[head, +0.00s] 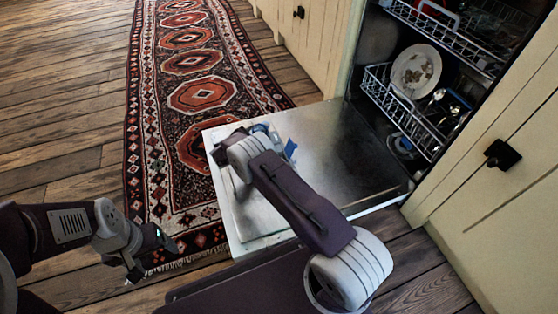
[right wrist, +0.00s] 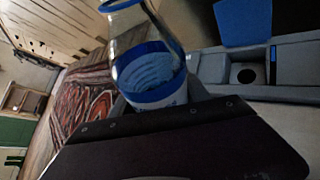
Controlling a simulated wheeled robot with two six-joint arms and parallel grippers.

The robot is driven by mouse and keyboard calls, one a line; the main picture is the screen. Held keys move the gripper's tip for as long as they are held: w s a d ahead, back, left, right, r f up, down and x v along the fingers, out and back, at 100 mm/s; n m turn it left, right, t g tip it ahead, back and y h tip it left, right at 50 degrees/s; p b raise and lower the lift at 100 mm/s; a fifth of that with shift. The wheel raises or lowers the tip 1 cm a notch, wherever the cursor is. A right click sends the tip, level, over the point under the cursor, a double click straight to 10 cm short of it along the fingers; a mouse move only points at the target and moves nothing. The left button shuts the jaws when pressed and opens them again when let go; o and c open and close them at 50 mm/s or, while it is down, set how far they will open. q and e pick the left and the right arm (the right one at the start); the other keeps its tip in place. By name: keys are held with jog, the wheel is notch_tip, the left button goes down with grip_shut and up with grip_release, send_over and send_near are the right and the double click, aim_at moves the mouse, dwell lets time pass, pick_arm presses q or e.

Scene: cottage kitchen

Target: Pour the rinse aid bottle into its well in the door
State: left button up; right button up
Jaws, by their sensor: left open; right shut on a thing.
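The rinse aid bottle (right wrist: 150,65) is clear with blue liquid and a blue-and-white label. My right gripper (right wrist: 158,102) is shut on it, with its neck toward the top of the right wrist view. Its exact tilt is hard to tell. The well (right wrist: 243,75) is a dark round hole in a grey dispenser panel, right of the bottle and apart from it. A blue flap (right wrist: 242,22) stands open beside it; it also shows in the head view (head: 291,148). The dishwasher door (head: 345,155) lies open and flat beneath my right arm. My left gripper (head: 152,262) is open and empty, over the floor.
The lower rack (head: 405,115) holds a patterned plate (head: 416,70) and cutlery inside the dishwasher. The upper rack (head: 450,35) is above it. A red patterned rug (head: 200,95) lies left of the door. A cream cabinet with a black knob (head: 503,154) stands at right.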

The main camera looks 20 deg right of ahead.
jog(key=shift+d+r+n+p, duration=0.1)
jog(key=shift+r+n+p, duration=0.15)
jog(key=shift+n+p, duration=0.05)
jog(key=shift+s+d+n+g+h, duration=0.1)
jog(key=shift+s+n+g+h, duration=0.05)
jog(key=shift+n+g+h, duration=0.2)
jog(key=shift+s+d+f+n+g+h, duration=0.3)
jog(key=shift+n+g+h, duration=0.15)
jog(key=shift+n, duration=0.1)
jog(key=shift+s+d+n+g+h, duration=0.15)
jog(key=shift+d+n+g+h, duration=0.1)
jog(key=shift+n+g+h, duration=0.2)
